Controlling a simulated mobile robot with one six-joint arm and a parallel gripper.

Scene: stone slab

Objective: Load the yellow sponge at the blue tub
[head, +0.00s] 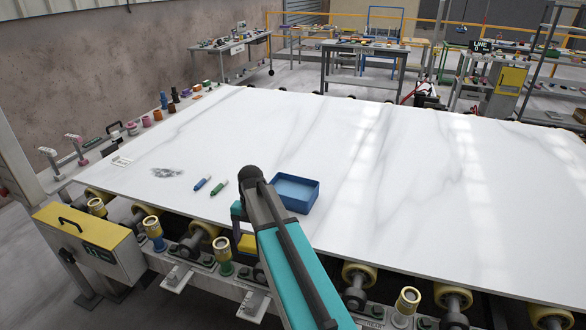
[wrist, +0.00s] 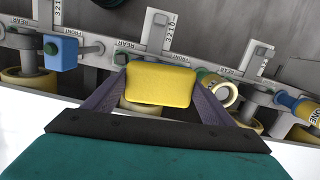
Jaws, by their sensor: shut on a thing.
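The yellow sponge (wrist: 160,84) is a small rounded block between the two dark fingers of my gripper (wrist: 158,92) in the wrist view. The gripper is shut on it. In the head view the sponge (head: 247,244) shows as a yellow patch beside my arm, at the slab's near edge, with the rollers and frame behind it. The fingers are mostly hidden there. The blue tub (head: 296,188) is an open, shallow rectangular box standing on the white slab, just right of my wrist. Its visible inside looks empty. The tub is not in the wrist view.
The white marble slab (head: 400,190) is broad and mostly clear right of the tub. A blue marker (head: 202,183) and a green marker (head: 219,187) lie left of it, near a grey smudge (head: 167,172). Yellow rollers (head: 363,272) and brackets line the near edge.

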